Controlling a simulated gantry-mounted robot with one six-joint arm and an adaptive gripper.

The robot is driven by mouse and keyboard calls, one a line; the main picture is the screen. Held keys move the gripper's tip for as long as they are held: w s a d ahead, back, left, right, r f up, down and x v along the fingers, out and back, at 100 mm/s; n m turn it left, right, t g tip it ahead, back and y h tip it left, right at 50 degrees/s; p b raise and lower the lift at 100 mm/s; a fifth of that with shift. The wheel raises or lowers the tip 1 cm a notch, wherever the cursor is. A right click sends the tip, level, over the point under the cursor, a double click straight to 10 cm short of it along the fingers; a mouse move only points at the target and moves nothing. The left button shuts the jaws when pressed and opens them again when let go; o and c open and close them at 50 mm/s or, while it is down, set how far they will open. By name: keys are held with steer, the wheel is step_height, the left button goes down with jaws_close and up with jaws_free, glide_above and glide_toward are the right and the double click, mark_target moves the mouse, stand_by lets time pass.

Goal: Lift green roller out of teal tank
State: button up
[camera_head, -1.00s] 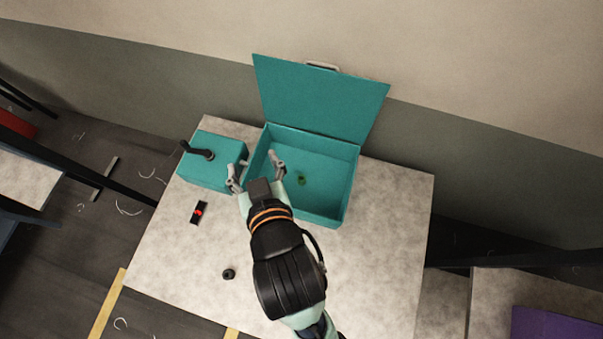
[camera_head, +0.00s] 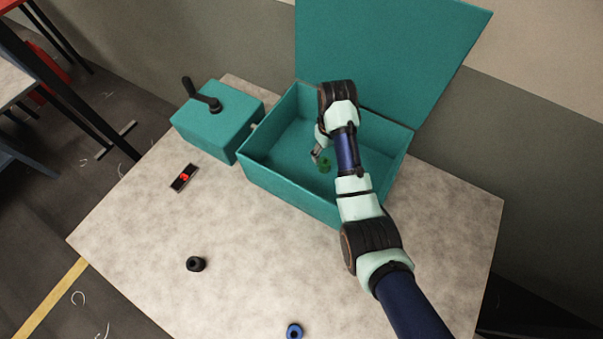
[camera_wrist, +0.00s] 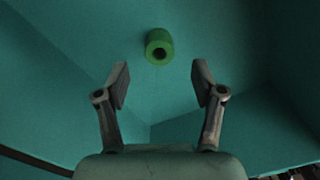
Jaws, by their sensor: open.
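The green roller (camera_head: 325,165) is small and has a dark hole in its end. It rests on the floor of the open teal tank (camera_head: 266,172). In the wrist view the green roller (camera_wrist: 159,46) lies beyond my fingertips, roughly centred between the two fingers. My gripper (camera_wrist: 160,80) is open and empty, with a gap between it and the roller. In the head view my gripper (camera_head: 318,155) reaches down inside the tank beside the roller, and my arm hides part of it and part of the tank.
The tank's lid (camera_head: 390,60) stands open at the back. A teal box with a black crank (camera_head: 216,125) is left of the tank. A black block with a red part (camera_head: 184,178), a black roller (camera_head: 195,264) and a blue roller (camera_head: 294,331) lie on the grey table (camera_head: 130,225).

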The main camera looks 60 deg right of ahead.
mark_target(325, 163)
step_height(325, 163, down, 8)
steer(key=b, duration=0.3)
steer(key=shift+w+d+r, duration=0.1)
steer(key=shift+w, duration=0.05)
steer(key=shift+r, duration=0.1)
jaws_close()
step_height(325, 163, up, 20)
steer(key=p, duration=1.2)
steer(key=c, duration=0.7)
jaws_free()
jaws_close()
